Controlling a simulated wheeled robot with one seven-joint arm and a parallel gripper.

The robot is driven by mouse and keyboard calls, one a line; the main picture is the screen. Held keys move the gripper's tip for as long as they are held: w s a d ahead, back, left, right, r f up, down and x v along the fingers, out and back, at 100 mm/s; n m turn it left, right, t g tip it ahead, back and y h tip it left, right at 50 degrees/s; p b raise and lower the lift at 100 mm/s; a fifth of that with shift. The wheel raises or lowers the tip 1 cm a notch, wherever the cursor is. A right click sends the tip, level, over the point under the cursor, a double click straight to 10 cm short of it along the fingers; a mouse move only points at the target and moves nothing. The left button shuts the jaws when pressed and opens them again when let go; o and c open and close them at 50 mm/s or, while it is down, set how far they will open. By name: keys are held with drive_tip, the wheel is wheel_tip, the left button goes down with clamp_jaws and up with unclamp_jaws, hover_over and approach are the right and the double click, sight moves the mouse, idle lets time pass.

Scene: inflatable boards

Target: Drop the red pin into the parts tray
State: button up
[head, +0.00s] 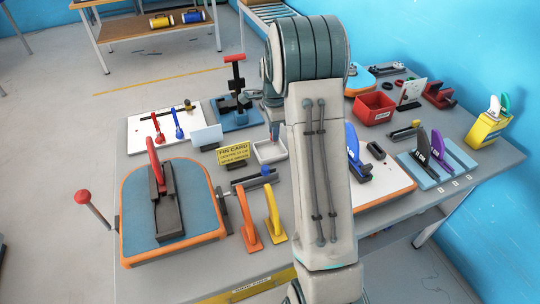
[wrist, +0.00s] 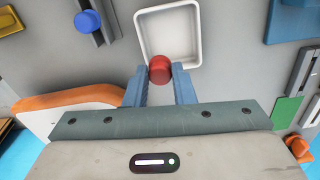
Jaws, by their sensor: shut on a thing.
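In the wrist view, my gripper (wrist: 160,80) has its two blue fingers shut on the red pin (wrist: 160,67), whose round red end shows between the fingertips. The white parts tray (wrist: 197,38) lies just beyond the fingertips, and the pin overlaps its near edge in this view. The tray's visible floor is empty. In the head view, the small white tray (head: 269,158) sits on the grey table beside my arm. My gripper (head: 274,128) is above it, partly hidden by my arm. How high the pin is above the tray is hard to tell.
A yellow card (head: 233,153) stands left of the tray. A rail with a blue knob (wrist: 89,22) is close by. Orange and yellow handles (head: 260,222), a blue-orange board (head: 172,222), a red bin (head: 374,108) and a blue clamp stand (head: 236,112) surround the area.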

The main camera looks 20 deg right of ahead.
drive_tip(key=shift+f, duration=0.35)
drive_tip(key=o, duration=1)
wheel_tip(320, 180, up, 14)
drive_tip(key=shift+b, duration=0.55)
